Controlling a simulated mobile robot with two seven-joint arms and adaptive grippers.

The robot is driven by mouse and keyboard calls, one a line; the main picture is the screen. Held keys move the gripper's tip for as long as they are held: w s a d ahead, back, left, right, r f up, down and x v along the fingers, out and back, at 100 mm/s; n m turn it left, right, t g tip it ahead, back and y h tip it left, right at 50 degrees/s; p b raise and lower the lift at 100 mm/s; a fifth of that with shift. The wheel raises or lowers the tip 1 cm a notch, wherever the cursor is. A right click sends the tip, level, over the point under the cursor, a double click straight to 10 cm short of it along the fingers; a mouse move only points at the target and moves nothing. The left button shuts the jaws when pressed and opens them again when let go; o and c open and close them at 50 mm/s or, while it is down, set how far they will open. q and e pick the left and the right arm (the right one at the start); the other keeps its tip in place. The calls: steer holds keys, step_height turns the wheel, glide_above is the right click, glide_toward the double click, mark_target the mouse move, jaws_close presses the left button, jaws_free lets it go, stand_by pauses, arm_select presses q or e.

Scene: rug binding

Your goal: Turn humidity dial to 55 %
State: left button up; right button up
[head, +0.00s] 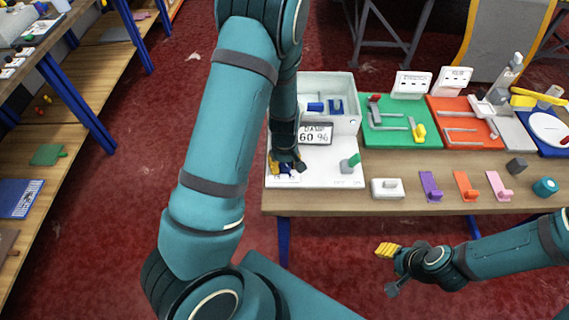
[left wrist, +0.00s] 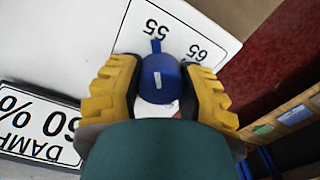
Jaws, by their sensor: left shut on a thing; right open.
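The humidity dial (left wrist: 160,72) is a round blue knob with a small blue pointer, on a white panel (head: 325,172). In the left wrist view the pointer tab is close to the printed 55, with 65 to its right. A display (left wrist: 38,122) reads DAMP 60 %; it also shows in the head view (head: 315,133). My left gripper (left wrist: 163,78), with yellow finger pads, is shut around the dial. In the head view the left gripper (head: 286,164) largely hides the dial. My right gripper (head: 391,269) is open and empty in front of the table.
A white box (head: 340,88) with blue parts stands behind the panel. A green-tipped lever (head: 350,164) is at the panel's right. A white block (head: 387,188) and several coloured hooks lie along the table front. Green (head: 382,138) and red (head: 447,112) boards lie further right.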

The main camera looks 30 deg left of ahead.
arm_select(q)
steer(key=shift+s+d+f, duration=0.1)
steer(key=shift+s, duration=0.1)
steer(key=o, duration=1.2)
steer(key=shift+w, duration=0.1)
steer(key=shift+w+r, duration=0.1)
steer(key=shift+r, duration=0.25)
step_height(320, 180, up, 12)
steer(key=shift+f, duration=0.25)
